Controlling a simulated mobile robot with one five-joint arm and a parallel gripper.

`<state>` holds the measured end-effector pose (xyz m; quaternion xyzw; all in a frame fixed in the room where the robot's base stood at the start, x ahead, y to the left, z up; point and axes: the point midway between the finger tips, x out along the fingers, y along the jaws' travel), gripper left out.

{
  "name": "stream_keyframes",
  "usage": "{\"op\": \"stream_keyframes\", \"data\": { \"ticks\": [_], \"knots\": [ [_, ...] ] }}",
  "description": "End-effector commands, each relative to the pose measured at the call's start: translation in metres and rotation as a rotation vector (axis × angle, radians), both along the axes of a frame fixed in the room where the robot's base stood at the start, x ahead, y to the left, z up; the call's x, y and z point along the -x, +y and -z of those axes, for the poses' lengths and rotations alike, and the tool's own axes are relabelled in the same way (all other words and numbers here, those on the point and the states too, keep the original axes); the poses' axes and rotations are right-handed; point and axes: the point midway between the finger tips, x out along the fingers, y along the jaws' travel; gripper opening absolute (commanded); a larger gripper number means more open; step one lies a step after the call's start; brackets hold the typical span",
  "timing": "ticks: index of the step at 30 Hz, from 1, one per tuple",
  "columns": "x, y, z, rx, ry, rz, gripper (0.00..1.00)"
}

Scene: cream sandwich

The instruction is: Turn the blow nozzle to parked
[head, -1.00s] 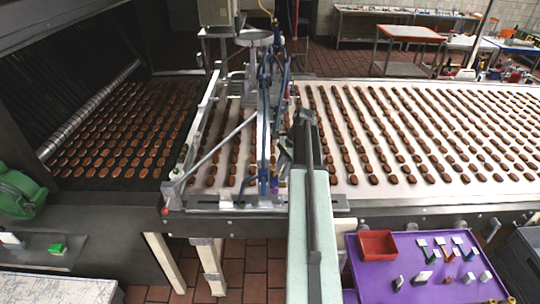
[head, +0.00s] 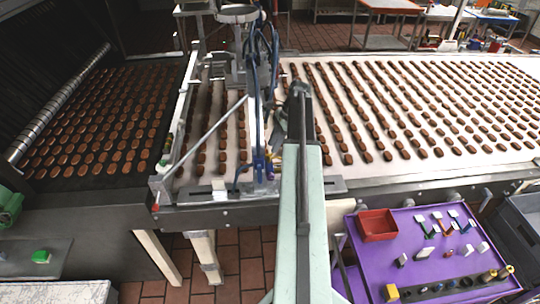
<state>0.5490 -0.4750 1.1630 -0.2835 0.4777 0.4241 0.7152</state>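The depositing frame (head: 220,95) with blue hoses and metal rods stands across the conveyor left of my arm. A slim upright blue part (head: 259,125) hangs in it, with small blue fittings low down near the front rail. I cannot tell which of these is the blow nozzle, nor how it is turned. My arm reaches from the bottom edge to the right side of this frame. My gripper (head: 274,160) is at the arm's far end, close to the blue parts. It is small and partly hidden, so its fingers and any contact are unclear.
Rows of brown pieces lie on the white conveyor (head: 350,172) and on the dark belt (head: 60,185) at left. A purple table (head: 385,270) with a red tray (head: 377,225) and several small items stands at front right. A grey bin (head: 520,225) is beside it.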

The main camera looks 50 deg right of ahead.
Motion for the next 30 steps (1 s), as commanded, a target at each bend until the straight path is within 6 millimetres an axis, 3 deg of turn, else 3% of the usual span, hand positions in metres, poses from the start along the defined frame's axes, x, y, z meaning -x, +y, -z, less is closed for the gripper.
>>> {"op": "stream_keyframes", "data": {
  "ticks": [1,6,13,16,17,30],
  "knots": [
    [-0.002,0.004,0.018,0.000,0.000,-0.001,0.29],
    [-0.006,0.011,0.032,0.000,0.000,-0.001,0.29],
    [-0.007,0.012,0.029,0.000,0.000,-0.001,0.29],
    [-0.007,0.012,0.029,0.000,0.000,-0.002,0.04],
    [-0.007,0.012,0.029,0.000,0.000,-0.002,0.00],
    [-0.009,0.011,0.029,0.000,0.000,-0.063,0.00]
  ]
}}
